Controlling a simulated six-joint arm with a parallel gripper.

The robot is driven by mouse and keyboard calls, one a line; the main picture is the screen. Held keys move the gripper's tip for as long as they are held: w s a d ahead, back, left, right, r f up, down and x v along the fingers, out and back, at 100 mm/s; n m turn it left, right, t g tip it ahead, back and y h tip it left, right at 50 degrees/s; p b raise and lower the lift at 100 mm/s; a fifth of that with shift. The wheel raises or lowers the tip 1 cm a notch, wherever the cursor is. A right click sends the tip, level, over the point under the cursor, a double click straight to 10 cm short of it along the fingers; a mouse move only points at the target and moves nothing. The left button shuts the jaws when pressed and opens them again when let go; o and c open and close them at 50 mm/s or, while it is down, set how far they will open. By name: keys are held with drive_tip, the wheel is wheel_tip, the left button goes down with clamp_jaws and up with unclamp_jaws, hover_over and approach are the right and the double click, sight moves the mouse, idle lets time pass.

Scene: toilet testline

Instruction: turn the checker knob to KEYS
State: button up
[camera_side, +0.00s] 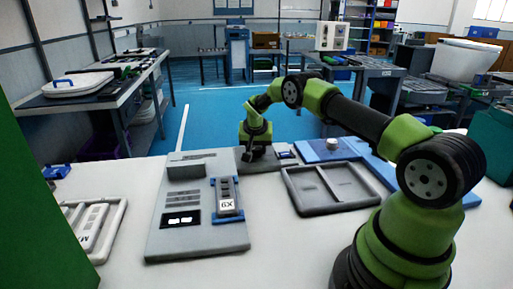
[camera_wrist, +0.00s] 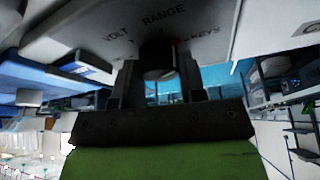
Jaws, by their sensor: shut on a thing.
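The checker knob (camera_wrist: 158,58) is a dark round knob with a paler end face, under a grey panel (camera_wrist: 85,27) in the wrist view. VOLT, RANGE and KEYS are printed around it, with KEYS to its right. A small red mark shows at the knob's right, on the KEYS side; the exact pointer angle is hard to tell. My gripper (camera_wrist: 160,75) has a finger on each side of the knob and is shut on it. In the side view my gripper (camera_side: 255,154) is low at the back of the bench and hides the knob.
A grey test board (camera_side: 195,236) with a lit display and a keypad unit (camera_side: 227,203) in a blue holder lies in front. An empty two-part tray (camera_side: 300,204) is to the right, a blue plate (camera_side: 325,150) behind it. A white tray (camera_side: 118,222) stands left.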

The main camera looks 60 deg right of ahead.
drive_tip(key=shift+m+g, duration=0.6)
drive_tip(key=shift+m, duration=1)
drive_tip(key=o, duration=0.9)
drive_tip(key=w+v, duration=0.1)
drive_tip(key=v, duration=0.9)
drive_tip(key=shift+s+a, duration=0.2)
drive_tip(key=shift+s, duration=0.25)
